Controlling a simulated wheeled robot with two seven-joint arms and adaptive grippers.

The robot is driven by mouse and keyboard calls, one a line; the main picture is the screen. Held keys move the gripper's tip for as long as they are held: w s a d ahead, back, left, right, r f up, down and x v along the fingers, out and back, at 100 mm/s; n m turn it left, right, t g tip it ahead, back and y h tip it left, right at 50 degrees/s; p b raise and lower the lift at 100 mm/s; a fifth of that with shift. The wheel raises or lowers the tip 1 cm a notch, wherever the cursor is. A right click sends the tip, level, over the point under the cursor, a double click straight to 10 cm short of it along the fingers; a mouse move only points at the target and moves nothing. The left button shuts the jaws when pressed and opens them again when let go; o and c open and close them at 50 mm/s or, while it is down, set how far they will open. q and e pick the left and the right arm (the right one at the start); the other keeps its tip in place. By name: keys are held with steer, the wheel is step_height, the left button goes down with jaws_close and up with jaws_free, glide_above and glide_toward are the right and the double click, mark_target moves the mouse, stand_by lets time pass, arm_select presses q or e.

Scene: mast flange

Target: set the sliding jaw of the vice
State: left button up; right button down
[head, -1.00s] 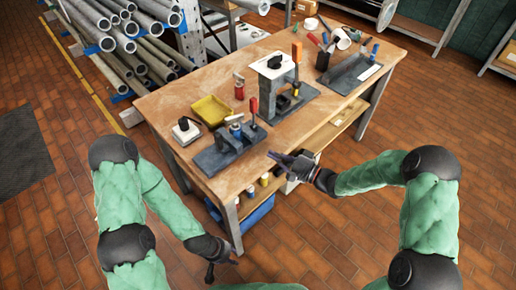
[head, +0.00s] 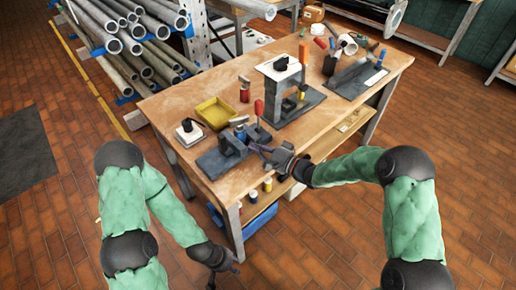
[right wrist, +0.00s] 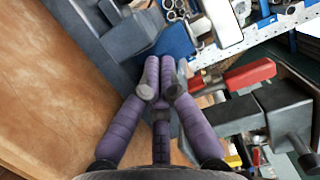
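The grey vice (head: 215,163) sits near the front left edge of the workbench. Its upright jaw block (head: 233,143), a blue part (head: 240,131) and a second grey block with a red-handled lever (head: 259,108) show behind my gripper. My right gripper (head: 254,148) is at the vice's right front side. In the right wrist view its purple fingers (right wrist: 160,75) converge with tips close together, in front of a blue part (right wrist: 177,38); contact is unclear. The red handle (right wrist: 249,75) is right of the fingers. My left gripper (head: 224,272) hangs low before the bench, its fingers too small to read.
A yellow tray (head: 215,112), a white box with a black knob (head: 188,131) and a red canister (head: 244,94) stand behind the vice. A tall grey stand with a white top (head: 280,68) is to the right. Pipes (head: 120,40) fill a rack at the left.

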steer(key=s+a+p, duration=0.2)
steer(key=s+a, duration=0.1)
steer(key=a, duration=0.1)
steer(key=shift+s, duration=0.4)
